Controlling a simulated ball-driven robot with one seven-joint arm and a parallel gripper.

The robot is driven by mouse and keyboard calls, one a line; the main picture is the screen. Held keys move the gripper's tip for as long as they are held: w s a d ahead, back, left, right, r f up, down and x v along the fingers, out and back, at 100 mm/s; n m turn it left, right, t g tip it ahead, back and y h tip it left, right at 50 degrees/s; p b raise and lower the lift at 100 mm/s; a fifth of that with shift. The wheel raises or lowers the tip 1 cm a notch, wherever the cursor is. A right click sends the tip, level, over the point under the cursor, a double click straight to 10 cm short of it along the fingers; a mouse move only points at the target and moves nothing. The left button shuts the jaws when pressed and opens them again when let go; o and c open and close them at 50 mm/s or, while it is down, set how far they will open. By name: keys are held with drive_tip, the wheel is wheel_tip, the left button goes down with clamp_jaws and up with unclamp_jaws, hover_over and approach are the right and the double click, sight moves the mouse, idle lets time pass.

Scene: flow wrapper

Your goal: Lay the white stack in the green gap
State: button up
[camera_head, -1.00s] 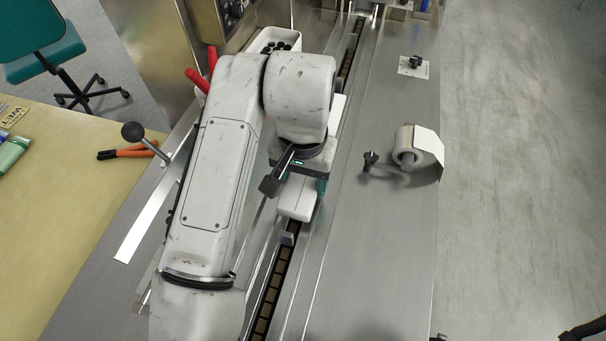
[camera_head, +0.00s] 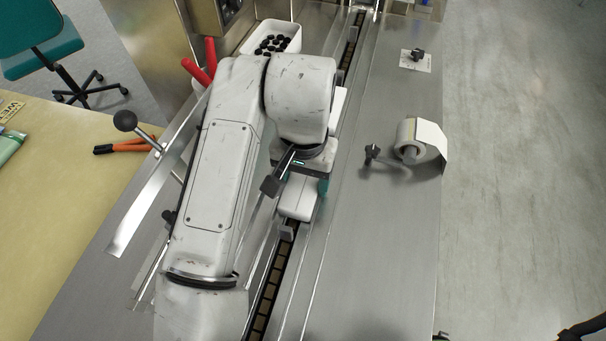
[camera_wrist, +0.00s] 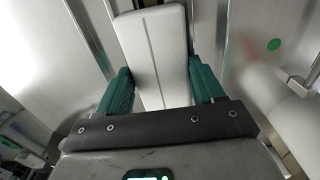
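The white stack (camera_head: 299,199) is a long pale block under my gripper, over the dark chain channel. In the wrist view the white stack (camera_wrist: 158,55) runs away from my gripper between its two teal fingers. My gripper (camera_wrist: 163,88) has a finger against each long side of the stack, with no clear gap, so it looks shut on it. In the head view only a teal fingertip shows, and my arm hides most of the gripper. I cannot make out the green gap in either view.
A dark chain channel (camera_head: 268,300) runs along the steel machine bed. A label roll (camera_head: 410,140) and a black knob (camera_head: 372,152) stand to the right. A white bin (camera_head: 272,38) of black pieces is behind my arm. Red handles (camera_head: 197,72) and a ball-ended lever (camera_head: 125,121) are left.

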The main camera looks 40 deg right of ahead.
drive_tip(key=shift+o, duration=1.4)
drive_tip(key=shift+f, duration=0.15)
drive_tip(key=shift+w, duration=0.1)
drive_tip(key=shift+w+a, duration=0.1)
drive_tip(key=shift+a, duration=0.05)
